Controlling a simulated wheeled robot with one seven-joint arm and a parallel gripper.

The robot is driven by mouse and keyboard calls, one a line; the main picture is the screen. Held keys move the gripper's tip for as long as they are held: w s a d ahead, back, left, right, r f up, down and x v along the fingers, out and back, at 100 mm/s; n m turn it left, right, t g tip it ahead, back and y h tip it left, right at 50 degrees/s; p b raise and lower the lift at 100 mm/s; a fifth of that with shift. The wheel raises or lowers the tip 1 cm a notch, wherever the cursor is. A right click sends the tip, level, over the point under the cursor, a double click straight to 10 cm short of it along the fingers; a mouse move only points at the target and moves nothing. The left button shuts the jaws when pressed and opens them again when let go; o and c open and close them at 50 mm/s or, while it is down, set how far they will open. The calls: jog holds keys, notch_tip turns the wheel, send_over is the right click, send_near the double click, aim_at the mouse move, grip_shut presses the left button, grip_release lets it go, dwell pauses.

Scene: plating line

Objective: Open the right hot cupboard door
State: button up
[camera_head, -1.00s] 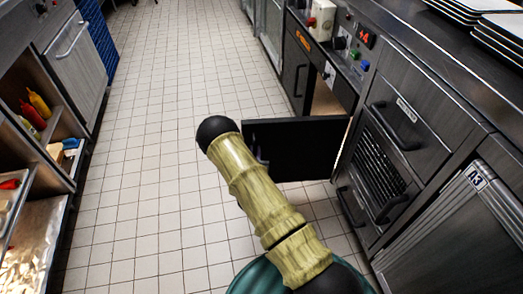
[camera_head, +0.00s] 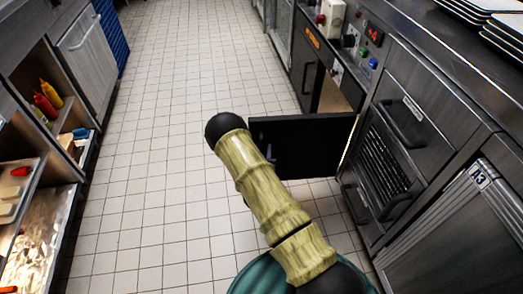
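The right hot cupboard door (camera_head: 310,148) is a dark panel standing swung out into the aisle from the counter on the right. Beside its hinge side, the cupboard opening (camera_head: 334,98) shows a light brown interior. The left hot cupboard door (camera_head: 304,68) is dark, has a handle and looks closed. My bamboo-coloured arm crosses the lower middle and overlaps the open door's left part. My gripper does not show; I cannot tell whether it touches the door. A small purplish detail shows on the door beside my arm.
A control panel with a red display (camera_head: 374,34) sits above the cupboard. Drawers (camera_head: 404,122) and a grey cabinet (camera_head: 440,235) line the right side. Left shelves hold sauce bottles (camera_head: 46,106) and trays. The tiled aisle (camera_head: 165,130) between is clear.

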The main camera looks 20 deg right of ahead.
jog(key=shift+d, duration=0.1)
jog(key=p+v, duration=0.5)
jog(key=v, duration=1.2)
jog(key=shift+s, duration=0.25)
jog(key=shift+w, duration=0.1)
